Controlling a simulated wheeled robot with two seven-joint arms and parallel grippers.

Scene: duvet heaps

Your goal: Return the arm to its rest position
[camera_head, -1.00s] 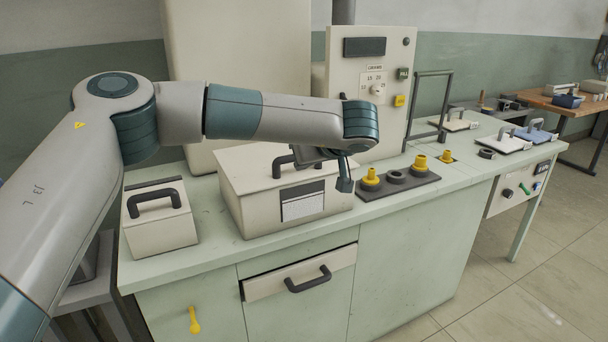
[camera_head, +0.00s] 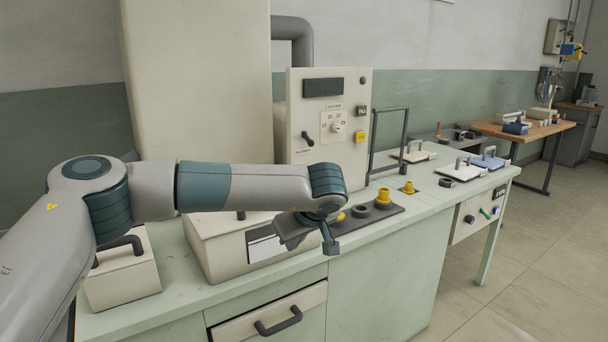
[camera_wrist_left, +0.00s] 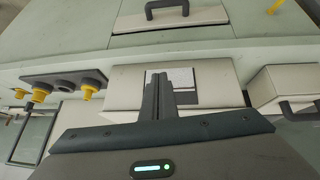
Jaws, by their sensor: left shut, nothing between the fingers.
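My left arm (camera_head: 245,190) comes in from the left of the head view and reaches across above the bench. My left gripper (camera_head: 330,240) is at its end, pointing down, in front of the right end of a white lidded box (camera_head: 212,249). In the left wrist view the gripper's fingers (camera_wrist_left: 158,95) are together with nothing between them. They overlap the box's label there, and I cannot tell the gap to the box. The gripper partly hides the box front. My right gripper is in neither view.
The pale green bench (camera_head: 170,306) has a drawer with a dark handle (camera_head: 278,321). A smaller box (camera_head: 125,277) stands at left. A dark plate with yellow plugs (camera_head: 383,196) lies right of the gripper. A control panel (camera_head: 350,155) stands behind. Open floor is at right.

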